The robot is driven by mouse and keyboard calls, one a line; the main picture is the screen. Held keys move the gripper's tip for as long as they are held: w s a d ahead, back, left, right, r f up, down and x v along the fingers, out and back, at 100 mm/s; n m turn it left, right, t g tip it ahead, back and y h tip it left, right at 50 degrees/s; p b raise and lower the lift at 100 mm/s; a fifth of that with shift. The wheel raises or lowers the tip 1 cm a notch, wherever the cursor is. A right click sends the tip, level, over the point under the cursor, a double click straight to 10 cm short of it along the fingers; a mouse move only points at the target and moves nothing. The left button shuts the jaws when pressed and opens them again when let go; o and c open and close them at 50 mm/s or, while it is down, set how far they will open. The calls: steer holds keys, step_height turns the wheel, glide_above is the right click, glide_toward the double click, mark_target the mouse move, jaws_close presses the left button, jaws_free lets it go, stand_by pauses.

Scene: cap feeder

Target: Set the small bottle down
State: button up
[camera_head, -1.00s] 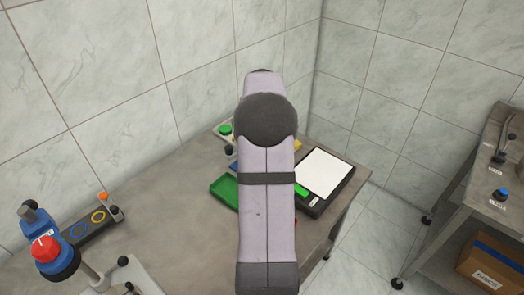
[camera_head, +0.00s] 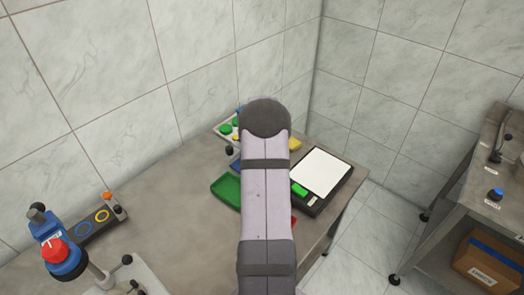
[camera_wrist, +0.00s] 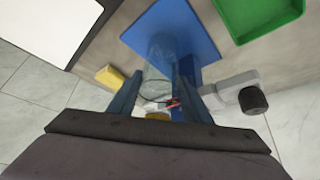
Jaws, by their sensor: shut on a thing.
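In the wrist view, my gripper (camera_wrist: 163,80) is shut on the small bottle (camera_wrist: 170,62), a clear, see-through body between the two blue fingers. The bottle's outline is faint. A blue mat (camera_wrist: 165,28) shows behind and around it; I cannot tell whether the bottle touches the mat. In the head view my arm hides the gripper and the bottle.
A green tray (camera_head: 226,190) lies beside the blue mat. A black scale with a white plate (camera_head: 322,173) stands right of my arm. In the wrist view, a yellow block (camera_wrist: 110,76) and a grey fixture with a black knob (camera_wrist: 252,99) flank the fingers.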

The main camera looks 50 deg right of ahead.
steer(key=shift+f, duration=0.5)
steer(key=shift+f, duration=0.15)
steer(key=o, duration=1.3)
steer(key=shift+c, duration=0.2)
steer(key=b+v, duration=0.2)
steer(key=v, duration=1)
steer(key=shift+b, duration=0.35)
